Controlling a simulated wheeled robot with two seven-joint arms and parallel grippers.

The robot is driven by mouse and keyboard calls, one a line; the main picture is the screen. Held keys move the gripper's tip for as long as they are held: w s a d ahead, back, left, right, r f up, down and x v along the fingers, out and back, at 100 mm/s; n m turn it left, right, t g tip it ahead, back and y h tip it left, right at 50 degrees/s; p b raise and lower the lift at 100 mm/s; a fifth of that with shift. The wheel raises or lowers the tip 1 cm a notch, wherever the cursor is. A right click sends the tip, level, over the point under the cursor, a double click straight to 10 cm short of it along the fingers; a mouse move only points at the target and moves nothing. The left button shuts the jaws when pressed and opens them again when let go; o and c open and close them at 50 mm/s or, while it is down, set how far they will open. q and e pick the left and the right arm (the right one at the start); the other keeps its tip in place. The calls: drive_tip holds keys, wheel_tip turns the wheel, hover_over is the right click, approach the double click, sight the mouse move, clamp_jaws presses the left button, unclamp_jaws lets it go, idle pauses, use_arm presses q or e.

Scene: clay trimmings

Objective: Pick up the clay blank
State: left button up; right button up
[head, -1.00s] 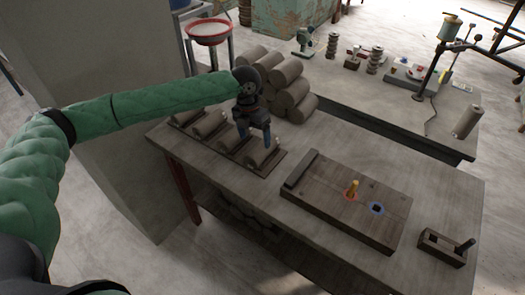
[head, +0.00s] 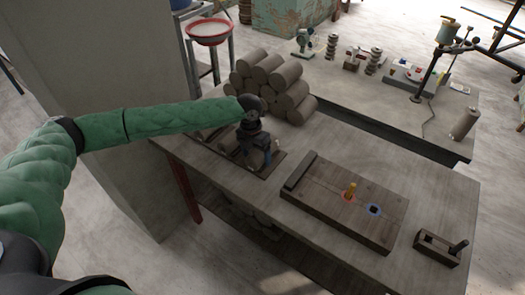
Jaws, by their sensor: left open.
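Grey clay blanks lie in a row on a dark wooden rack (head: 271,169) at the left part of the table. One clay blank (head: 230,143) shows just left of my left gripper. My left gripper (head: 258,159) points down over the right end of the rack, its fingers low around the endmost blank. The gripper is open. It hides most of that blank, so I cannot tell whether the fingers touch it. My right gripper is not in view.
A stack of clay cylinders (head: 289,73) stands behind the gripper. Bare tabletop lies between rack and board.

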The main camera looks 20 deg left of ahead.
use_arm(q)
drive_tip(key=shift+f, duration=0.25)
drive_tip(key=shift+c, duration=0.3)
drive_tip(key=c, duration=1.4)
drive_tip(key=shift+r, duration=0.1)
